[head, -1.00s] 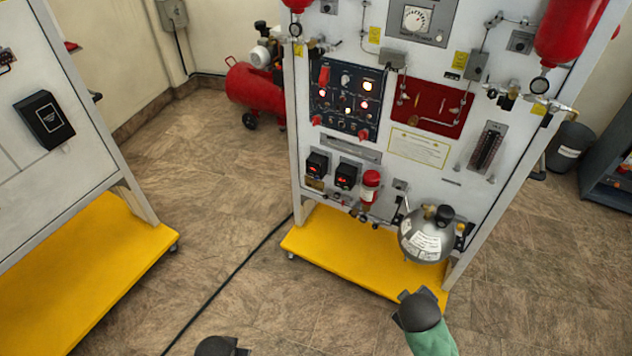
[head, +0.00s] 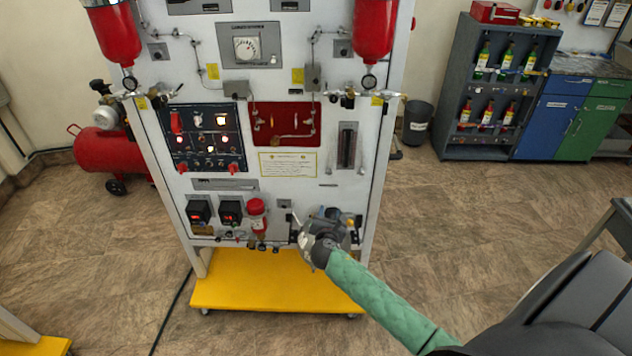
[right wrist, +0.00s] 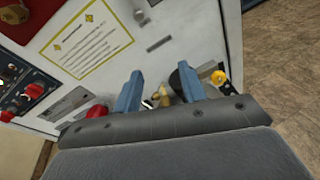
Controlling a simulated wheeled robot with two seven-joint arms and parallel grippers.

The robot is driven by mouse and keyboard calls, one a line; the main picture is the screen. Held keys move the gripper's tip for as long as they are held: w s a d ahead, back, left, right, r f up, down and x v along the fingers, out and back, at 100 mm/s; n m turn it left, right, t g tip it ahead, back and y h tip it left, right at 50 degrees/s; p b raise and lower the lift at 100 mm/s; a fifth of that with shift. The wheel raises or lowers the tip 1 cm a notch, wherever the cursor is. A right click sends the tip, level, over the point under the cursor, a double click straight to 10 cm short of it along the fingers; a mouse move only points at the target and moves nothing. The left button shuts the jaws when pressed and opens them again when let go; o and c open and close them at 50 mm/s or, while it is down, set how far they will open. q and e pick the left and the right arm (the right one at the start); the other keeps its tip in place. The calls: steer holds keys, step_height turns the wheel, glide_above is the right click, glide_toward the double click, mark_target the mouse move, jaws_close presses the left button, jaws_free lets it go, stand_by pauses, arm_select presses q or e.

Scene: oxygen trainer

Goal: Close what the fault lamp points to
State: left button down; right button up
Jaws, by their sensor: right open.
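The upright trainer panel (head: 338,205) stands ahead. Its dark lamp panel (head: 203,145) has several lit white lamps and some red controls; I cannot tell which is the fault lamp. The red recess (head: 284,122) holds thin piping with small valves. Red vessels (head: 112,35) (head: 375,30) hang at both sides with gauges and valves beneath. My right gripper (head: 318,240) is in front of the lower right, covering most of the grey tank. In the right wrist view its blue fingers (right wrist: 158,92) are apart, with brass fittings (right wrist: 160,97) visible between and beyond them. My left gripper is out of view.
A yellow base (head: 235,280) sits under the panel. A red compressor (head: 108,150) stands at left, a bin (head: 417,122) and a bottle rack (head: 462,145) at right. A yellow knob (right wrist: 218,77) is just right of the fingers. Open floor lies right of the panel.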

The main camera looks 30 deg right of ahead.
mark_target(329, 174)
steer(key=w+d+r+n+p, duration=0.1)
steer(key=w+d+n, duration=0.1)
steer(key=w, duration=0.2)
steer(key=w+d+r+n+t+p, duration=0.1)
steer(key=w+d+n, duration=0.1)
steer(key=w+d, duration=0.1)
steer(key=w+d+r+n+t, duration=0.1)
steer(key=w+d+n, duration=0.1)
steer(key=w, duration=0.4)
steer(key=shift+d+n+p, duration=0.4)
steer(key=shift+n, duration=0.2)
steer(key=shift+w+d+f, duration=0.2)
steer(key=shift+w+d, duration=0.1)
steer(key=shift+w, duration=0.05)
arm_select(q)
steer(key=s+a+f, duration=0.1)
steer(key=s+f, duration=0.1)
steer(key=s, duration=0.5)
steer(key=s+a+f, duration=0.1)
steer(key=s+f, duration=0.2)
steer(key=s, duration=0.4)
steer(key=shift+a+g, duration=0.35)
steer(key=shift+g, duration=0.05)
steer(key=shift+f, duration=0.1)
arm_select(e)
steer(key=shift+t, duration=0.3)
jaws_close()
